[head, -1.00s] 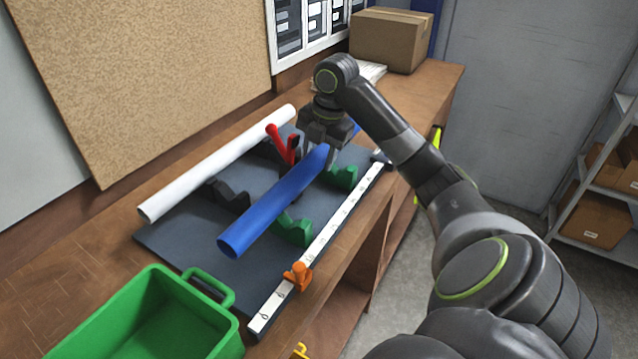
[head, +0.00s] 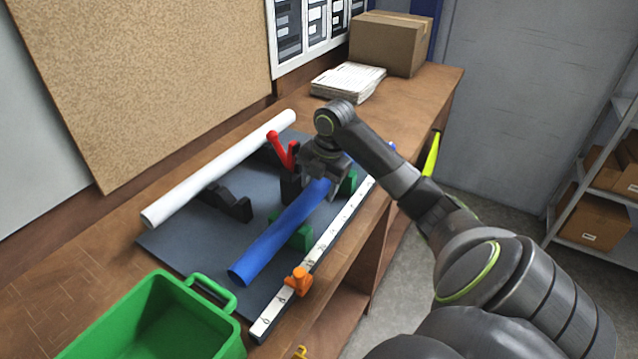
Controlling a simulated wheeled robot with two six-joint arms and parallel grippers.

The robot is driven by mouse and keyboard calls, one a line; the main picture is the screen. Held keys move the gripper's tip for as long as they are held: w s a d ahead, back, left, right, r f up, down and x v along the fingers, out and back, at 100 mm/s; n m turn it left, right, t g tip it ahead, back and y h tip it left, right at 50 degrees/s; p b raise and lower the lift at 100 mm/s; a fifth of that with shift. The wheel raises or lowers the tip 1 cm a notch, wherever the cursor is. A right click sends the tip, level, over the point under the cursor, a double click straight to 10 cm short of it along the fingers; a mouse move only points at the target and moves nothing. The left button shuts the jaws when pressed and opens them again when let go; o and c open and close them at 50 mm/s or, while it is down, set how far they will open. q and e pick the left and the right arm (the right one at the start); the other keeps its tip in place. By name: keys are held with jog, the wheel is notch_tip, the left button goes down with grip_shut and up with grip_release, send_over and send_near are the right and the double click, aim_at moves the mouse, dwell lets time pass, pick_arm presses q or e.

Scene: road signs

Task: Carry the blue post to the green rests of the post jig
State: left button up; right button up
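The blue post (head: 278,238) lies lengthwise along the jig, over the green rests. The near green rest (head: 301,236) and the far green rest (head: 349,182) show at its right side. I cannot tell whether the post touches them. My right gripper (head: 320,182) is shut on the blue post near its far end, its fingers on either side. The post jig (head: 205,248) is a dark plate with black rests (head: 230,202) and a red-handled clamp (head: 282,150). My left gripper is not in view.
A white tube (head: 215,170) lies along the jig's back edge. A white scale (head: 320,255) with an orange stop (head: 299,281) runs along the front edge. A green bin (head: 150,320) stands at the near left. Papers (head: 347,80) and a cardboard box (head: 390,42) are at the far end.

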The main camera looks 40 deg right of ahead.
aim_at(324, 186)
jog(key=shift+o, duration=0.6)
jog(key=r, duration=0.2)
jog(key=r+b, duration=0.1)
jog(key=r, duration=0.1)
jog(key=s+r+b, duration=0.1)
jog(key=r, duration=0.1)
jog(key=shift+s+d+r, duration=0.1)
jog(key=shift+d+r, duration=0.15)
jog(key=shift+r, duration=0.15)
jog(key=r+p, duration=0.1)
jog(key=r, duration=0.1)
jog(key=s+r+p, duration=0.1)
jog(key=r, duration=0.2)
jog(key=shift+d+r, duration=0.1)
jog(key=shift+r, duration=0.05)
